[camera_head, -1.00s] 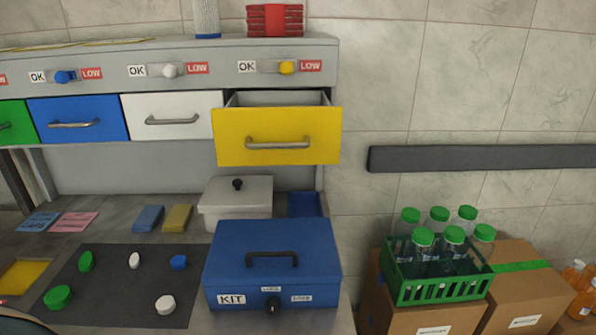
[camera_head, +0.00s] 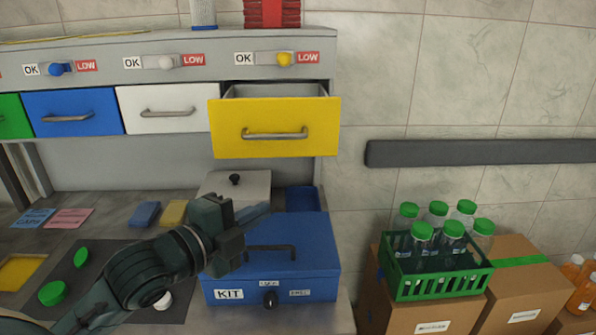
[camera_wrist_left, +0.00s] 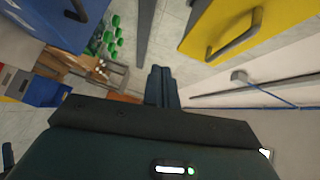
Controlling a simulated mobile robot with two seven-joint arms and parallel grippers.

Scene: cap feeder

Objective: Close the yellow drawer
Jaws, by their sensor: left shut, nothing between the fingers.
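The yellow drawer (camera_head: 275,128) is pulled out of the grey cabinet, and its open top shows behind the front. It has a grey bar handle (camera_head: 274,134). My left gripper (camera_head: 262,212) is shut and empty. In the head view it is below the drawer, in front of the blue KIT box (camera_head: 275,290), and apart from the drawer. In the left wrist view the shut fingers (camera_wrist_left: 160,75) point away from the camera, and the yellow drawer (camera_wrist_left: 245,25) with its handle is at the upper right. My right gripper is not in view.
The white drawer (camera_head: 168,108) and blue drawer (camera_head: 72,112) look shut. A white lidded box (camera_head: 234,185) stands behind the KIT box. A green crate (camera_head: 440,285) of bottles sits on cardboard boxes at the right.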

